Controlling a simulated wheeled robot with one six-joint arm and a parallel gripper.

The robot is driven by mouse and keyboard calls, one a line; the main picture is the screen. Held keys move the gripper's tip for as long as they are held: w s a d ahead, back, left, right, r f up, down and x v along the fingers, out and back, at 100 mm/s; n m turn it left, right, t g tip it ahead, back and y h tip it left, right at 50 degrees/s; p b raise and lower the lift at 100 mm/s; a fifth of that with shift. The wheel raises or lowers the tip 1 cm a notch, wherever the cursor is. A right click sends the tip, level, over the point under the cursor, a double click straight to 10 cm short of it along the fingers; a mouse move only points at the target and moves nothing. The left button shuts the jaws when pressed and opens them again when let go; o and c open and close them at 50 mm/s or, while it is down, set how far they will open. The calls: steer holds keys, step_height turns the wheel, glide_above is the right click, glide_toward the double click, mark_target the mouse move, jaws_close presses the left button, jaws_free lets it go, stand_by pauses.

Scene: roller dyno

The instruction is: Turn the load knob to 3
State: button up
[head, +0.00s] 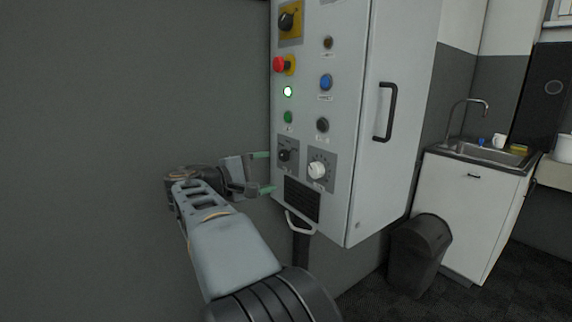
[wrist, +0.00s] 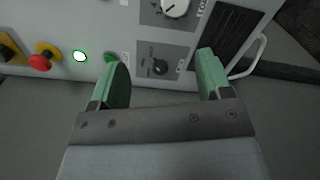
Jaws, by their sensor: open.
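The control cabinet (head: 340,200) carries two knobs on grey plates low on its front. A white round knob with a dial scale (head: 317,170) sits at the right; it is cut by the top edge of the wrist view (wrist: 174,7). A black knob (head: 285,155) sits left of it and shows in the wrist view (wrist: 158,67) between my fingers.
A red mushroom button (head: 280,64), a lit green lamp (head: 287,91) and a blue button (head: 326,82) sit above the knobs. A black vent (head: 302,199) and a pale curved handle (head: 299,224) are below. A bin (head: 419,252) and sink unit (head: 470,205) stand right.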

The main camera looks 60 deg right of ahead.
step_height(320, 180, up, 4)
steer(key=w+n+p, duration=0.2)
steer(key=p, duration=0.5)
steer(key=n+p, duration=1.1)
steer(key=p, duration=0.6)
glide_toward(312, 170)
steer(key=p+x, duration=0.3)
steer(key=x, duration=0.6)
steer(key=shift+d, duration=0.2)
steer(key=shift+c, duration=0.5)
steer(key=c, duration=0.8)
steer(key=shift+n+p, duration=0.3)
steer(key=shift+n, duration=0.3)
